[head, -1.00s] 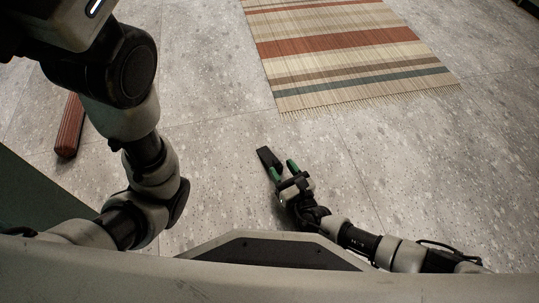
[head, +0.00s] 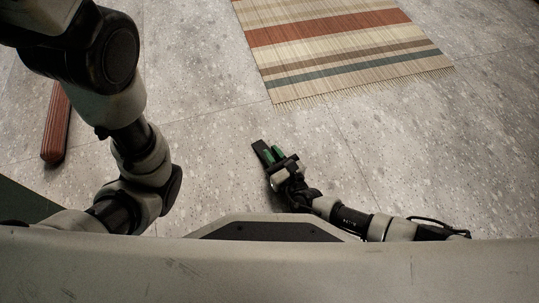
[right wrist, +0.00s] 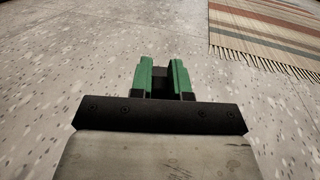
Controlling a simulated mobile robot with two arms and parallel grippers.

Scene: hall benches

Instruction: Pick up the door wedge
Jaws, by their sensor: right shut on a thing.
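The door wedge (head: 259,148) is a small dark, nearly black piece in the head view, low over or on the floor in front of me. My right gripper (head: 272,156) has green fingers and is shut on it. In the right wrist view the wedge (right wrist: 160,76) shows as a dark block between the two green fingers (right wrist: 160,80); its near part is hidden by the gripper. I cannot tell whether it touches the floor. My left arm rises at the left of the head view; its gripper is outside the picture.
A striped woven rug (head: 340,45) with a fringed edge lies beyond the wedge; its corner also shows in the right wrist view (right wrist: 270,30). A reddish-brown ribbed bar (head: 57,125) is at the left. Speckled grey floor (head: 400,150) is clear to the right.

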